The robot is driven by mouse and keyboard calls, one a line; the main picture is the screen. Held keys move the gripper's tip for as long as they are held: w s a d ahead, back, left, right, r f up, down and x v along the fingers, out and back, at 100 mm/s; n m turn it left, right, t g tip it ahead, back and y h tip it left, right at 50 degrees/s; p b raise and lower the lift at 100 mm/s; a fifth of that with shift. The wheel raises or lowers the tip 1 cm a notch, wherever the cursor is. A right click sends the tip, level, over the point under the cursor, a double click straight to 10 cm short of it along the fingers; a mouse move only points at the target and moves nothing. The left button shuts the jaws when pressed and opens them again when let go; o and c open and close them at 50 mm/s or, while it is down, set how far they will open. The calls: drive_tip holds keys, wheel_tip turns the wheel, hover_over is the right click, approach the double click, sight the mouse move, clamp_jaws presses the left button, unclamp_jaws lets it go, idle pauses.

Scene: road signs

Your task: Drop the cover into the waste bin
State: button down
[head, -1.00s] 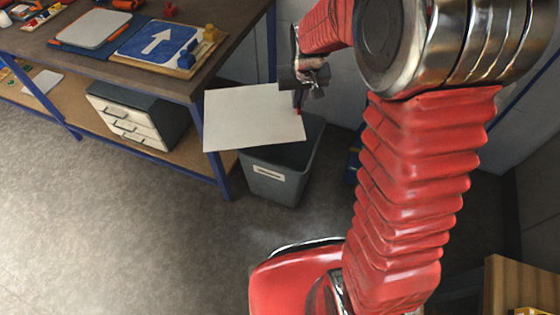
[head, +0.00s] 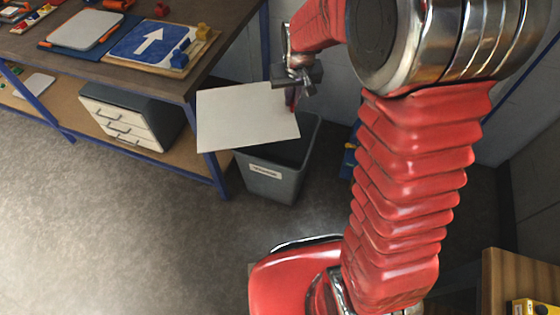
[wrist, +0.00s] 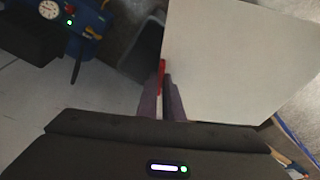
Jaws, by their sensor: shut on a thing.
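The cover is a flat, pale sheet (head: 245,117), held by its right edge in my gripper (head: 294,98). In the wrist view my gripper (wrist: 162,88) is shut on the cover (wrist: 235,55), which spreads to the right of the fingers. The grey waste bin (head: 272,180) stands on the floor with a white label on its front. In the head view the cover overlaps the bin's left and upper part and hides some of its opening. A grey part of the bin (wrist: 146,45) shows beside the cover in the wrist view.
A workbench (head: 222,50) with blue legs stands at the left, carrying a blue arrow sign (head: 150,42). A drawer unit (head: 125,118) sits on its lower shelf. A blue machine with a gauge (wrist: 85,22) is near the bin. The grey floor in front is clear.

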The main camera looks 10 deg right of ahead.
drive_tip(key=d, duration=0.8)
drive_tip(key=shift+w+a, duration=0.1)
idle(0.3)
